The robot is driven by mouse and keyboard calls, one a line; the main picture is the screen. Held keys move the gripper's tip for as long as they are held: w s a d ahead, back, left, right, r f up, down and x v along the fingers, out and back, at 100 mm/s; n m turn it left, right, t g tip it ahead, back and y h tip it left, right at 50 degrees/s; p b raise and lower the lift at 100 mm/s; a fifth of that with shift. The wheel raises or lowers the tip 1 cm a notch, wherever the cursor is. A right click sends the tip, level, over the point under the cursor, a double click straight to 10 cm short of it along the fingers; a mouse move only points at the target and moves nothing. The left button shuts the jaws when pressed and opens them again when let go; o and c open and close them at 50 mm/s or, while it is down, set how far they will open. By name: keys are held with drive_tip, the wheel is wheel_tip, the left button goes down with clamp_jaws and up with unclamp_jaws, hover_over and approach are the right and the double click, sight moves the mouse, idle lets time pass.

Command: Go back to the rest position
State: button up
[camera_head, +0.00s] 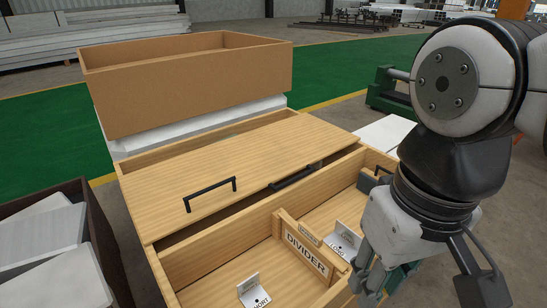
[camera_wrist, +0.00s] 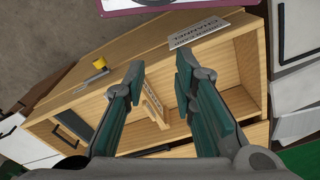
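My gripper (camera_head: 372,272) hangs at the right in the head view, low over the right end of the wooden jig (camera_head: 215,255). In the wrist view my gripper (camera_wrist: 160,66) has its two green-grey fingers spread apart, with nothing held between them. The divider (camera_head: 306,252), a wooden plate marked DIVIDER, stands inside the jig, to the left of my gripper. It also shows beyond the fingers in the wrist view (camera_wrist: 153,103).
A panel with black handles (camera_head: 235,170) covers the jig's back part. White brackets marked SHORT (camera_head: 252,290) and LONG (camera_head: 342,240) sit in the open front part. A cardboard box (camera_head: 190,80) stands behind. A dark bin (camera_head: 60,250) of white blocks is at left.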

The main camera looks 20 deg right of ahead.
drive_tip(key=shift+s+f+n, duration=0.1)
drive_tip(key=shift+s+n, duration=0.5)
wheel_tip(320, 180, up, 24)
drive_tip(key=t+p, duration=0.3)
drive_tip(key=p, duration=1.8)
drive_tip(key=shift+f+t+p, duration=0.25)
drive_tip(key=shift+t+p, duration=0.05)
drive_tip(key=shift+p, duration=0.05)
